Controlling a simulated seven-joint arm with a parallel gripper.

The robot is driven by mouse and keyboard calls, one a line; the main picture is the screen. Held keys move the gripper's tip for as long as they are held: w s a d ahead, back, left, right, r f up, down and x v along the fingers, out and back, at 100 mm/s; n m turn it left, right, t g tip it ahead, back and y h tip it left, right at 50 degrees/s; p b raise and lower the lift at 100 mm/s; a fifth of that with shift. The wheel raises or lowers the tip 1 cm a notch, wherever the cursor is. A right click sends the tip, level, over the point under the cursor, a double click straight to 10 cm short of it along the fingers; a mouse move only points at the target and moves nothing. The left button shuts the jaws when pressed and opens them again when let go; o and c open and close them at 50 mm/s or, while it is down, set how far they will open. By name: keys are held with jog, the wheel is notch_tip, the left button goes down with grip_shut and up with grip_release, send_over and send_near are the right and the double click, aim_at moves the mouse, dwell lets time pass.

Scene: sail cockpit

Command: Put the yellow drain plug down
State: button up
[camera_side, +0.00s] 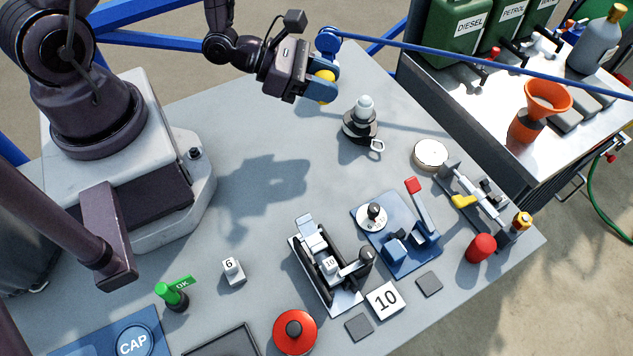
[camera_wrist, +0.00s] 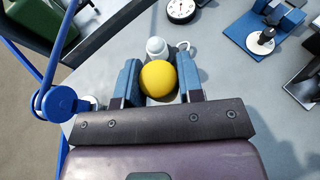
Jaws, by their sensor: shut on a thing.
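The yellow drain plug (camera_wrist: 158,79) is round and sits between the two blue fingers of my gripper (camera_wrist: 160,90) in the wrist view. In the side view the plug (camera_side: 325,84) shows partly at the fingertips, and my gripper (camera_side: 318,88) holds it above the back part of the grey table. My gripper is shut on the plug. The plug's lower part is hidden by the fingers.
A white-topped fitting on a black base (camera_side: 362,122) with a metal ring stands near the gripper. A round gauge (camera_side: 430,153), a blue lever unit (camera_side: 400,232) and a clamp (camera_side: 328,262) stand further right. The table's middle is clear.

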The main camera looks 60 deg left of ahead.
jog(key=s+d+f+m+g+h, duration=0.1)
jog(key=s+d+m+g+h, duration=0.1)
jog(key=d+m, duration=0.1)
jog(key=s+d+f+m+g+h, duration=0.1)
jog(key=s+d+m+g+h, duration=0.1)
jog(key=s+d+g, duration=0.1)
jog(key=s+d+f+m+g+h, duration=0.2)
jog(key=d+m+g, duration=0.1)
jog(key=d, duration=0.2)
jog(key=shift+s+d+m, duration=0.1)
jog(key=shift+s+m, duration=0.2)
jog(key=shift+f, duration=2.5)
jog(key=shift+f, duration=0.1)
jog(key=o, duration=0.9)
